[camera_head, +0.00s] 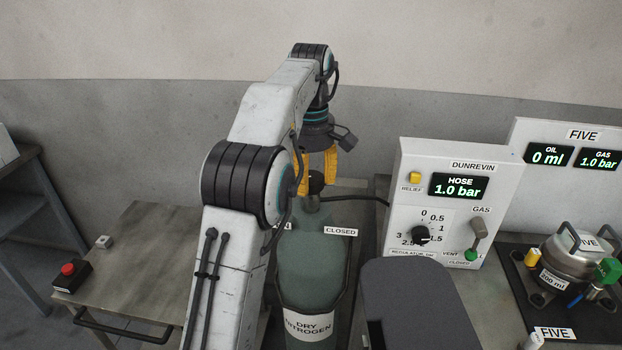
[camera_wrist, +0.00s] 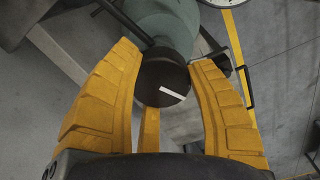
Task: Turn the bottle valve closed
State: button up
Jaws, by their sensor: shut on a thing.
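The green dry nitrogen bottle (camera_head: 312,268) stands upright in front of me, with a "CLOSED" label (camera_head: 340,231) at its shoulder on the right. Another label on the left is mostly hidden by my arm. The bottle valve's dark round knob (camera_head: 316,182) is on top; in the wrist view the knob (camera_wrist: 161,82) shows a white mark on its face. My gripper (camera_head: 318,172) comes down from above with its yellow fingers around the knob, shut on it. In the wrist view the fingers (camera_wrist: 165,85) stand on both sides of the knob.
The DUNREVIN panel (camera_head: 455,205) stands right of the bottle, its hose display reading 1.0 bar. A dark hose (camera_head: 362,199) runs from the valve toward it. A cart (camera_head: 140,260) with a red button box (camera_head: 70,274) is at left.

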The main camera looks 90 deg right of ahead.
jog(key=shift+m+p, duration=0.3)
jog(key=shift+p, duration=0.05)
jog(key=shift+c, duration=0.3)
jog(key=shift+r+m+p, duration=0.1)
jog(key=shift+m+p, duration=0.8)
jog(key=m+p, duration=0.2)
jog(key=shift+a+m, duration=0.1)
jog(key=shift+m, duration=0.3)
jog(key=m+p, duration=0.3)
jog(key=m, duration=0.3)
jog(key=shift+p, duration=0.4)
jog(key=m+p, duration=0.1)
jog(key=m, duration=0.2)
jog(key=m+p, duration=0.1)
jog(key=m, duration=0.2)
jog(key=shift+f+m+p, duration=0.2)
jog(key=shift+m+p, duration=0.1)
jog(key=shift+m, duration=0.1)
jog(key=m+p, duration=0.1)
jog(key=m, duration=0.4)
jog(key=shift+f+m, duration=0.1)
jog(key=shift+m, duration=0.3)
